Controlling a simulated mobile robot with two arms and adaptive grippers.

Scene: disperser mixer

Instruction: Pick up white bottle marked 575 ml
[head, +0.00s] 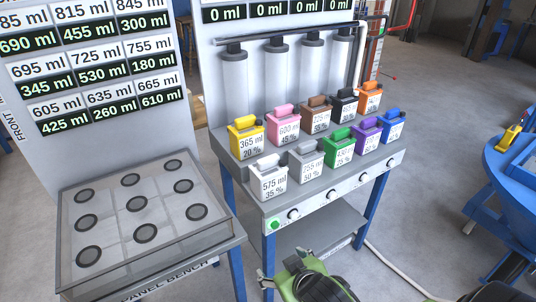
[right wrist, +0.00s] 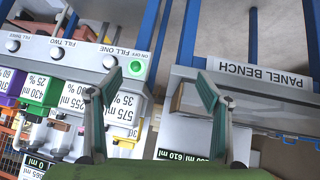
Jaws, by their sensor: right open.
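The white bottle marked 575 ml, 35 % (head: 268,180) stands upright at the front left corner of the bottle group on the grey filling bench (head: 225,150). In the right wrist view the white bottle (right wrist: 126,108) appears upside down, partly behind the left-hand finger. My right gripper (head: 285,266) is at the bottom of the head view, in front of the bench and apart from the bottle. In the right wrist view its fingers (right wrist: 160,98) are spread wide with nothing between them. My left gripper is not in view.
Yellow (head: 246,138), grey (head: 307,162), green (head: 341,150) and other coloured bottles stand close around the white one. The panel bench (head: 150,262) with round pads is to the left. A blue round table (head: 515,180) is at the right. Floor between is mostly clear.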

